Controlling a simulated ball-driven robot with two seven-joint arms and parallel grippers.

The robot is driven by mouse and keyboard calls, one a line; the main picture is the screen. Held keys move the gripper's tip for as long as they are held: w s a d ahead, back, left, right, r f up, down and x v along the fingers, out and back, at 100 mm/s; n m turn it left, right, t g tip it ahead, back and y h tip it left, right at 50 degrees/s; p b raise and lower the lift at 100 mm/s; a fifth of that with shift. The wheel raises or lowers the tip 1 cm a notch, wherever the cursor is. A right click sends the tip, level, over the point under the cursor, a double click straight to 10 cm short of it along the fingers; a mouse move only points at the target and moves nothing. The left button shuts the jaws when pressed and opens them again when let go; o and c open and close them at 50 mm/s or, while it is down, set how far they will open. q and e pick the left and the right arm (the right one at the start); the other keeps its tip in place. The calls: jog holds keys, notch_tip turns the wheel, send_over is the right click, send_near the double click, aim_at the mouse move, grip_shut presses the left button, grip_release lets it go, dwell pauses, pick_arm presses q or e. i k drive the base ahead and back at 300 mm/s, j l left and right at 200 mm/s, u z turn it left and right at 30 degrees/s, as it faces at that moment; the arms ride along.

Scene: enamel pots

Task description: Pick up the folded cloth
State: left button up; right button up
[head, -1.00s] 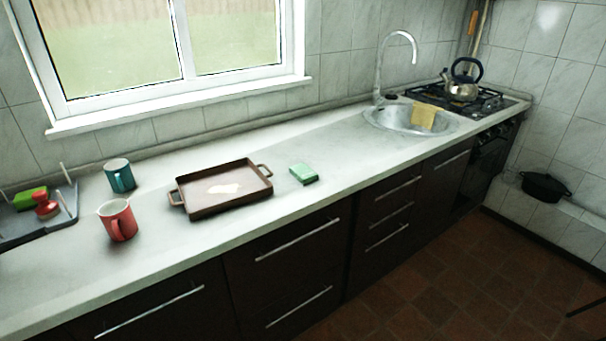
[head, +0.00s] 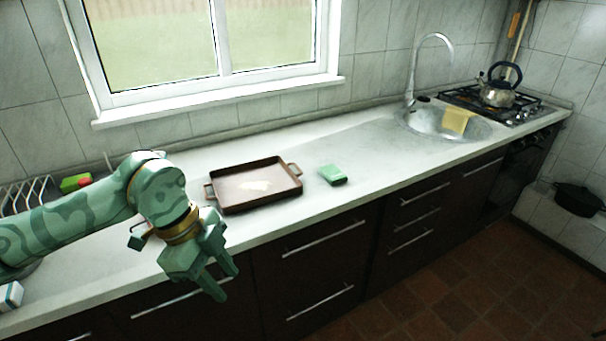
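The folded cloth (head: 333,175) is a small green, flat block-like bundle lying on the pale counter, right of the brown tray. Nothing touches it. My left gripper (head: 229,284) is green and hangs over the counter's front edge, left of and nearer than the cloth. Its fingers point down and to the right, stand apart and hold nothing. It is well clear of the cloth. My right gripper is not in view.
A brown tray (head: 256,205) with two handles and a pale patch inside lies between my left gripper and the cloth. A yellow cloth (head: 457,121) hangs at the sink (head: 424,125). A kettle (head: 497,94) stands on the stove. Counter (head: 390,160) right of the cloth is clear.

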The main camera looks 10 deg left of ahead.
aim_at(331, 172)
jog(key=i+l+u, duration=0.2)
jog(key=u, duration=0.15)
jog(key=i+l+u, duration=0.45)
jog(key=u, duration=0.2)
jog(key=i+l, duration=0.15)
jog(key=l, duration=0.2)
jog(key=i+l+u, duration=0.1)
jog(key=l, duration=0.25)
jog(key=i+l, duration=0.2)
jog(key=l, duration=0.15)
jog(key=i+l, duration=0.15)
jog(key=l, duration=0.2)
jog(key=i+l+u, duration=0.1)
jog(key=l, duration=0.25)
jog(key=i+l, duration=0.2)
jog(key=l, duration=0.2)
jog(key=i+l, duration=0.1)
jog(key=l, duration=0.25)
jog(key=i+u, duration=0.05)
